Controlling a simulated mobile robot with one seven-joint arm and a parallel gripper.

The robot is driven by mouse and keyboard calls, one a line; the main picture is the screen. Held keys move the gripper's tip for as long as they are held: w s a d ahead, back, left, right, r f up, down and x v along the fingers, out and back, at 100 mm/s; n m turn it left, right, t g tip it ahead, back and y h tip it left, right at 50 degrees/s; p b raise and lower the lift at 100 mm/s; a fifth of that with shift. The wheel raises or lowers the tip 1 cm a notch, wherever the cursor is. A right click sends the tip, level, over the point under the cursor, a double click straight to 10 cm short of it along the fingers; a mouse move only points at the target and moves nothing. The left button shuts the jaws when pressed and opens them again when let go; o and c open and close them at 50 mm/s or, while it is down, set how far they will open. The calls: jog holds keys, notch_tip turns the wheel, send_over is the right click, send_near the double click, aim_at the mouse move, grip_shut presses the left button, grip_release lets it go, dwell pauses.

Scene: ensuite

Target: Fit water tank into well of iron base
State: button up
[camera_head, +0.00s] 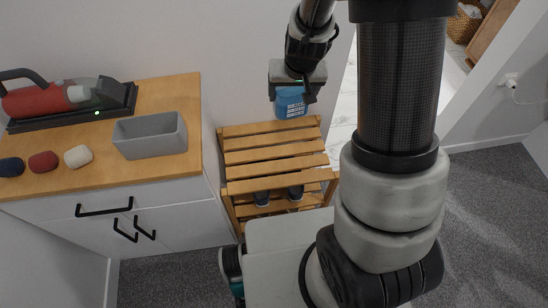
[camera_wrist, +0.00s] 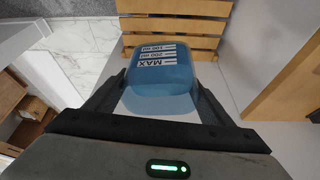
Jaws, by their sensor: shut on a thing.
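The water tank (camera_head: 291,104) is a translucent blue vessel. It is held in the air above a slatted wooden bench, and the wrist view shows it large (camera_wrist: 160,72), with MAX and volume marks. My gripper (camera_head: 292,88) is shut on it, with a finger on each side in the wrist view (camera_wrist: 160,95). The long black iron base (camera_head: 118,107) lies at the back of the wooden counter, with a green light and a red appliance (camera_head: 40,100) on its left part. The base is well to the left of my gripper. I cannot clearly make out its well.
A grey open box (camera_head: 150,150) stands on the counter in front of the base. Dark, red and cream rounded items (camera_head: 43,162) lie at the counter's left front. The slatted bench (camera_head: 275,155) stands right of the counter, with shoes below. The wall is close behind.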

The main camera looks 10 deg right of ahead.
jog(key=m+h+b, duration=0.1)
jog(key=m+b, duration=0.1)
jog(key=b, duration=1)
send_over(292, 156)
notch_tip(292, 156, down, 25)
jog(key=shift+w+f+b, duration=0.15)
jog(key=shift+f+b, duration=0.3)
jog(key=shift+f, duration=1.6)
jog(key=shift+f, duration=0.15)
jog(key=o, duration=1)
jog(key=shift+f, duration=0.1)
jog(key=shift+c, duration=0.2)
jog(key=o, duration=0.4)
jog(key=shift+r, duration=0.2)
